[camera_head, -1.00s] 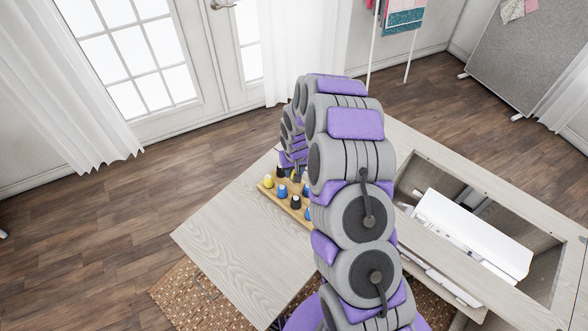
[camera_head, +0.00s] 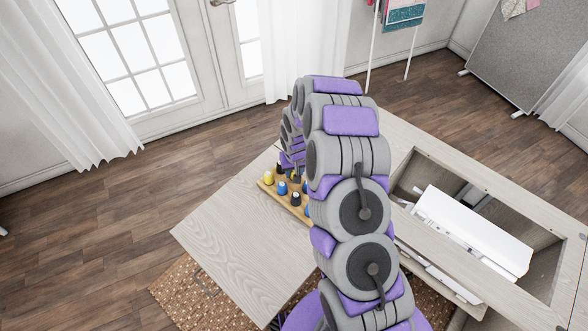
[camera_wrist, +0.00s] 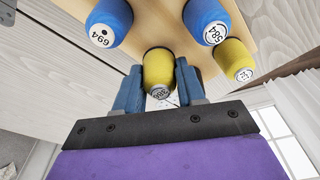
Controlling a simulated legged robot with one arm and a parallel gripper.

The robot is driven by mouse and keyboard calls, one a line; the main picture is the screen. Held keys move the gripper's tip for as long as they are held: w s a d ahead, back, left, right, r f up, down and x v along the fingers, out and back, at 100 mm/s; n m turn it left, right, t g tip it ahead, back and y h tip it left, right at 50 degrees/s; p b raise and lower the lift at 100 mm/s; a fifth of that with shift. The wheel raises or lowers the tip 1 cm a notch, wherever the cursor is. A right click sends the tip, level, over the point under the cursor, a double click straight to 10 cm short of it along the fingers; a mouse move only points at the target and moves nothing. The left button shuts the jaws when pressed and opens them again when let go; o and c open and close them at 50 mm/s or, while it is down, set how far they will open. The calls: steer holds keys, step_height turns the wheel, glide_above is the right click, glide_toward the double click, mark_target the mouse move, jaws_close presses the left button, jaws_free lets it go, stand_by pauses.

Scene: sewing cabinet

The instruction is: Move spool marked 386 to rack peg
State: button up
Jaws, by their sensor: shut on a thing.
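In the wrist view, a yellow spool (camera_wrist: 158,70) with a round label that looks like 386 sits between the blue fingers of my gripper (camera_wrist: 160,78). My gripper is shut on it. The spool is in front of the wooden rack (camera_wrist: 160,22); whether it touches the rack or a peg I cannot tell. In the head view the rack (camera_head: 267,191) stands on the pale table with yellow, blue and dark spools. My arm hides part of the rack, my gripper and the held spool there. No bare peg shows clearly.
In the wrist view, blue spools marked 694 (camera_wrist: 108,22) and 584 (camera_wrist: 207,20) and another yellow spool (camera_wrist: 233,60) are close around the held one. In the head view, the table's left leaf (camera_head: 235,235) is clear. A white machine (camera_head: 472,235) lies in the cabinet opening.

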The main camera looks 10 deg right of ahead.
steer(key=shift+f, duration=0.1)
steer(key=o, duration=1.1)
step_height(320, 180, up, 17)
steer(key=s+p, duration=0.2)
steer(key=shift+s, duration=0.25)
steer(key=s+r+g, duration=0.2)
steer(key=s+r, duration=1)
steer(key=s, duration=0.4)
steer(key=s+r, duration=0.2)
steer(key=s, duration=1)
steer(key=s+r+g, duration=0.1)
steer(key=s+r, duration=0.2)
steer(key=s, duration=0.8)
steer(key=shift+s+r+g, duration=0.3)
steer(key=shift+s+r, duration=0.05)
